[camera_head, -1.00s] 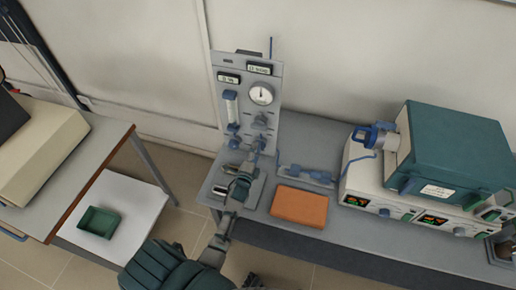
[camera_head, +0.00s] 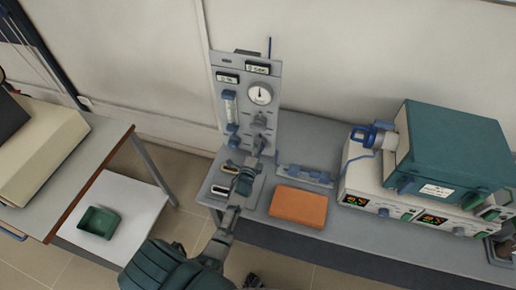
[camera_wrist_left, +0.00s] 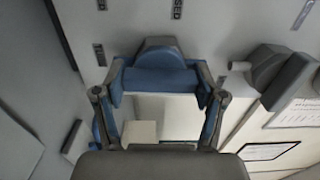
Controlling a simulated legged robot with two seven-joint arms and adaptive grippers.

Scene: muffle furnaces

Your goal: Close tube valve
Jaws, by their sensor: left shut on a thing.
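The gas panel (camera_head: 245,105) stands upright at the back of the bench, with a round gauge, a flow tube and several knobs. My left gripper (camera_head: 258,147) reaches up to its lower right part and covers the valve there. In the left wrist view, the left gripper (camera_wrist_left: 160,88) has its two fingers on either side of a blue valve handle (camera_wrist_left: 160,79) with a grey rounded hub behind it. It is shut on this handle. A printed label ending in "SED" (camera_wrist_left: 177,8) is just above the handle. My right gripper is not in view.
A grey valve knob (camera_wrist_left: 285,75) sticks out close to the right of the left gripper. An orange block (camera_head: 299,206) and a blue-grey fitting (camera_head: 305,174) lie on the bench right of the panel. The teal furnace (camera_head: 455,150) stands farther right.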

